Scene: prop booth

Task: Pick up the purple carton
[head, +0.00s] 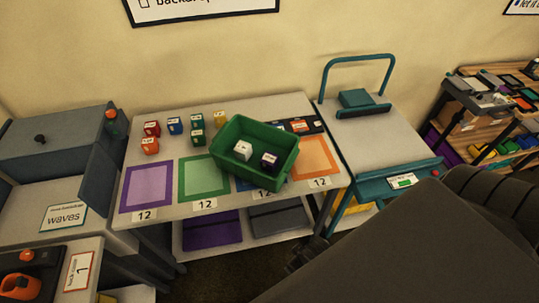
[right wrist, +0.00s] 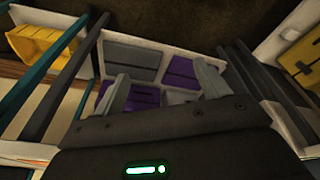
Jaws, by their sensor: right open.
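A dark carton with a white label, which looks purple (head: 269,161), sits inside the green bin (head: 231,171) on the table in the head view. A white carton (head: 242,150) is beside it in the bin. My right gripper (right wrist: 163,72) shows in the right wrist view, with its two grey fingers apart and nothing between them. It points at the shelf below a table, where purple (right wrist: 181,71) and grey (right wrist: 133,59) panels lie. In the head view, my right arm fills the lower right and its gripper cannot be made out. My left gripper is not in view.
Several small coloured cartons, such as a red one (head: 152,128), stand behind the mats. The purple mat (head: 148,186), green mat (head: 204,178) and orange mat (head: 317,155) look empty. The bin overlaps a blue mat. A teal-framed cart (head: 357,125) stands at the right.

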